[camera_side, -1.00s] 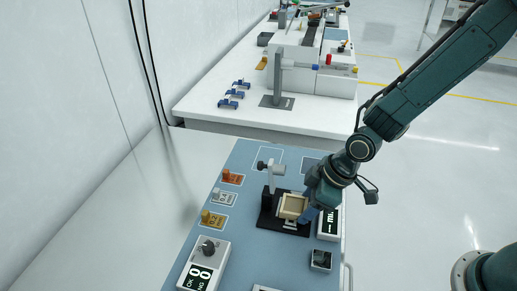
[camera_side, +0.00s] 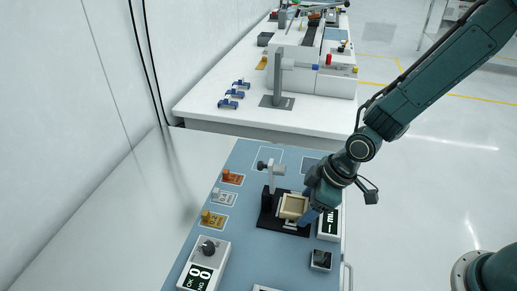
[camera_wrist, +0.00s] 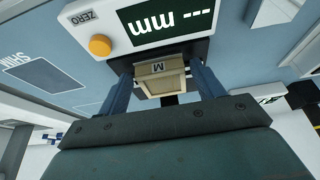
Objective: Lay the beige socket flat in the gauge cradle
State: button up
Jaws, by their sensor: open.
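The beige socket (camera_side: 293,206) is a square, open-topped piece at the black gauge stand (camera_side: 267,222), and looks level in the side view. In the wrist view the socket (camera_wrist: 162,80), marked with an M, sits between my two blue fingers. My gripper (camera_wrist: 163,80) is open, with a finger on each side of the socket; a narrow gap seems to show beside it. In the side view my gripper (camera_side: 305,215) is low at the right of the socket. The cradle under the socket is mostly hidden, so its seating is hard to judge.
The mm display box (camera_side: 329,223) stands close at the right, with an orange button (camera_wrist: 99,45). Tagged orange and grey pieces (camera_side: 214,219) and a switch box (camera_side: 205,262) line the left side of the blue mat.

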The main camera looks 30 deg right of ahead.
jog(key=shift+r, duration=0.1)
jog(key=shift+r, duration=0.9)
jog(key=o, duration=0.6)
jog(key=shift+c, duration=0.2)
jog(key=shift+r, duration=0.1)
jog(key=v, duration=1.3)
jog(key=shift+r, duration=0.3)
jog(key=shift+s+d, duration=0.1)
